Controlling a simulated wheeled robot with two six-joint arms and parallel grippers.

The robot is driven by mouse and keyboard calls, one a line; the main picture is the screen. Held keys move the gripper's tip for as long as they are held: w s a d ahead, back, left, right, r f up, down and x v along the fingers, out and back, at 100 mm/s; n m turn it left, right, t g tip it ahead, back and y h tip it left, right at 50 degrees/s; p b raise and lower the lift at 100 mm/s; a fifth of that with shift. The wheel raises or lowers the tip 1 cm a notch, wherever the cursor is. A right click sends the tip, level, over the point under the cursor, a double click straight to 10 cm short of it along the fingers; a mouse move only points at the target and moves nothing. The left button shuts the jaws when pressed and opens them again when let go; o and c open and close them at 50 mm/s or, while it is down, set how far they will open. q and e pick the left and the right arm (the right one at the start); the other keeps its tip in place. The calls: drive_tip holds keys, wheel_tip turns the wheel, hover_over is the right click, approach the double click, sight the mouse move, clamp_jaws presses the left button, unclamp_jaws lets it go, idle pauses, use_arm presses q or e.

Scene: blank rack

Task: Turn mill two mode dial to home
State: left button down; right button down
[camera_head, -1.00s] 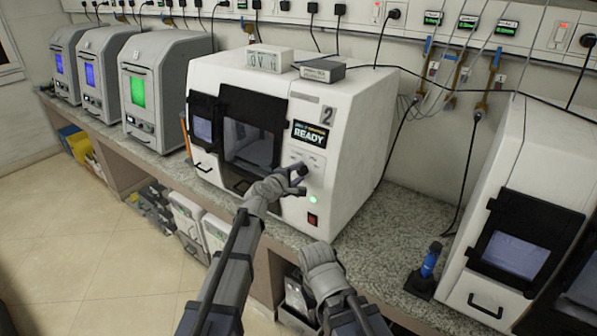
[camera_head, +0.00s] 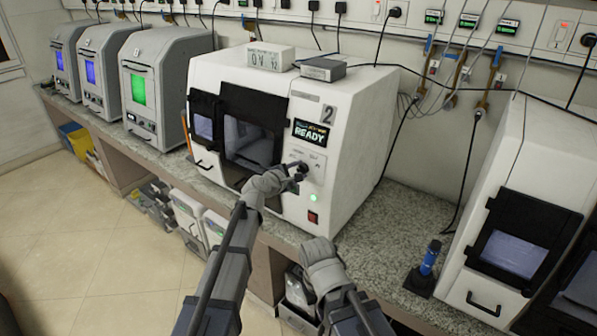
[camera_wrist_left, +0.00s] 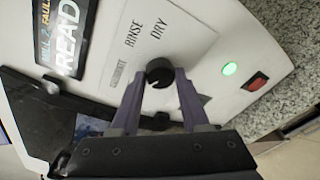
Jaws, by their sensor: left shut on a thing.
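Mill two is the white machine (camera_head: 345,135) with a "2" label and a screen (camera_head: 310,131) reading READY. Its mode dial is a small black knob (camera_wrist_left: 159,70) on a pale panel marked RINSE, DRY and a third word too blurred to read. In the head view the dial (camera_head: 303,167) is partly covered by my gripper. My left gripper (camera_wrist_left: 160,82) is shut on the dial, one finger on each side. It also shows in the head view (camera_head: 298,174). The dial's pointer direction is unclear. My right gripper (camera_head: 318,252) is low in front of the counter; its fingers are not clear.
A green light (camera_head: 313,197) and a red switch (camera_head: 313,217) sit below the dial. The mill's dark door (camera_head: 252,138) is left of it. Another white machine (camera_head: 540,180) stands right, with a blue tool (camera_head: 430,262) beside it. The counter between (camera_head: 385,225) is mostly clear.

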use_arm(q)
drive_tip(key=shift+c, duration=2)
unclamp_jaws()
drive_tip(key=p+v, duration=0.2)
drive_tip(key=v, duration=0.5)
drive_tip(key=shift+s+a, duration=0.25)
drive_tip(key=shift+s, duration=0.1)
